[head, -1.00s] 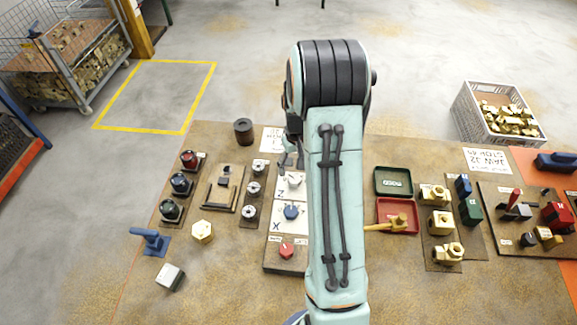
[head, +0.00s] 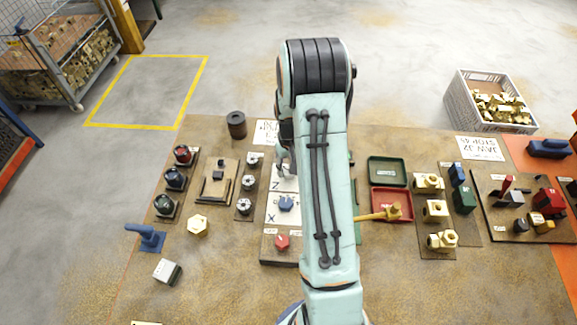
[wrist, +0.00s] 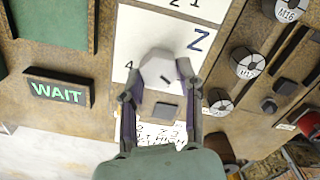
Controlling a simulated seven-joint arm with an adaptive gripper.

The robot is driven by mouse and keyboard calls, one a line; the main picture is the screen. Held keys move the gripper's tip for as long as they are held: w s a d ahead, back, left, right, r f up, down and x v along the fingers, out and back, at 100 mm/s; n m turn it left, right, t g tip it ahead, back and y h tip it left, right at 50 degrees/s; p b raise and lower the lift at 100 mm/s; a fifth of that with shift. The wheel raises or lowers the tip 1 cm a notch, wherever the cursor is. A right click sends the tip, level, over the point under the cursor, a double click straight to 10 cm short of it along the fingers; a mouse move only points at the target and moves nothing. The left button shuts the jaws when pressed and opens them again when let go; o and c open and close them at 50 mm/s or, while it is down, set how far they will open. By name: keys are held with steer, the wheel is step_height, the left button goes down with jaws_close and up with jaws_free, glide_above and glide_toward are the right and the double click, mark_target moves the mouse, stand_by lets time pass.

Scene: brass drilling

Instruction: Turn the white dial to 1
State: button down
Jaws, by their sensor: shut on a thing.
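The white dial (wrist: 157,70) is a faceted knob on a white panel (wrist: 140,35) in the wrist view. A short dark line marks its face. A "4" stands left of it and a blue "Z" to its upper right. My gripper (wrist: 160,82) has one finger on each side of the dial and is shut on it. In the head view my arm covers most of the dial and gripper. The blue dial (head: 287,203) and red dial (head: 282,242) sit on the same board, nearer the front edge.
A lit WAIT sign (wrist: 57,91) is left of the panel in the wrist view. Several round grey knobs (wrist: 243,63) are to its right. A dark cylinder (head: 236,124) stands behind the board. Red (head: 388,205) and green trays lie right of my arm.

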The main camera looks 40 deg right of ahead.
steer(key=shift+d+m, duration=0.1)
steer(key=shift+m, duration=2.8)
steer(key=c, duration=0.7)
jaws_free()
step_height(320, 180, up, 12)
